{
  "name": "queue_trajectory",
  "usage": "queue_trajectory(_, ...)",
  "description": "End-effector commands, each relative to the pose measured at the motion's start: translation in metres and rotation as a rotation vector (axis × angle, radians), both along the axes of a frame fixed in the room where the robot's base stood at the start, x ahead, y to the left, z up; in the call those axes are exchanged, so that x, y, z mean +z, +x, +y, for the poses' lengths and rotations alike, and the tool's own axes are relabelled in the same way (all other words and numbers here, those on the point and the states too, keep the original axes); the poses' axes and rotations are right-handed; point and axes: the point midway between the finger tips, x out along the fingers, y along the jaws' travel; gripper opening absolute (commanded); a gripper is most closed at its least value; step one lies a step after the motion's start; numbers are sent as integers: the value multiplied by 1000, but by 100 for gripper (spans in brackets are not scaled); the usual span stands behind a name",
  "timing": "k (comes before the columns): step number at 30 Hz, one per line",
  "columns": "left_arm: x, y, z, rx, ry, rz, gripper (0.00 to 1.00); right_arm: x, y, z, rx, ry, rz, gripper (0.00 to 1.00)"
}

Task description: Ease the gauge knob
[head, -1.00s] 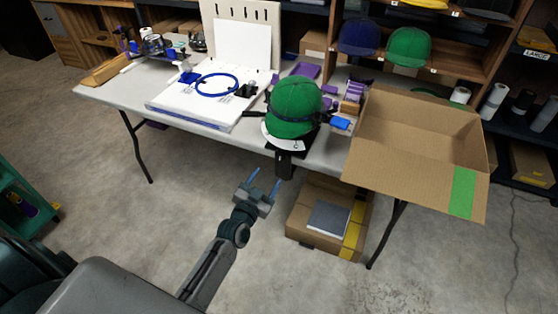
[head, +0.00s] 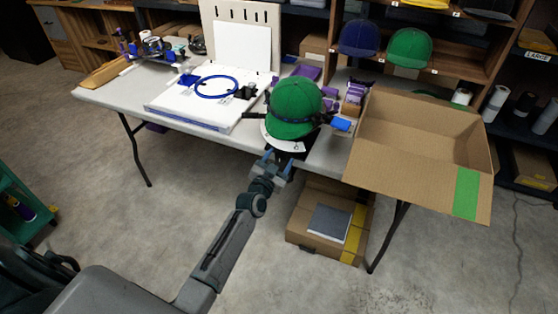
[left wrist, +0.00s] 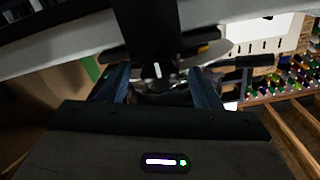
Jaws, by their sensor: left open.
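A green cap (head: 293,108) sits on a dark stand at the front edge of the table. Below its brim is a white dial plate (head: 284,143) with dark markings, which looks like the gauge. My left gripper (head: 278,161) is open just under and in front of this plate. In the left wrist view, my left gripper (left wrist: 158,86) has its two blue fingers apart. A dark part with a short white mark (left wrist: 157,70) shows between and just beyond the fingertips. It may be the gauge knob; contact cannot be told. My right gripper is not in view.
The grey table (head: 110,97) bears a white flat press bed (head: 195,105) with a blue ring (head: 216,86). An open cardboard box (head: 420,140) is at the right. A closed carton (head: 325,220) stands under the table. The floor in front is clear.

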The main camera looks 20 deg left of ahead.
Motion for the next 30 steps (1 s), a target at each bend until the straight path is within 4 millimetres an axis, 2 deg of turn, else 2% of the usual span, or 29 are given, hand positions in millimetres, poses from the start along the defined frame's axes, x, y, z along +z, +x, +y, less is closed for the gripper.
queue_trajectory(1, 0, 0, 0, 0, 0, 0, 58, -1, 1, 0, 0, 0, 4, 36)
queue_trajectory(8, 0, 0, 0, 0, 0, 0, 13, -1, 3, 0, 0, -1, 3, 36)
queue_trajectory(20, 0, 0, 0, 0, -68, 0, 14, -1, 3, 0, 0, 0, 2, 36)
queue_trajectory(30, 0, 0, 1, -1, -327, -1, 14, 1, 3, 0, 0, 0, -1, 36)
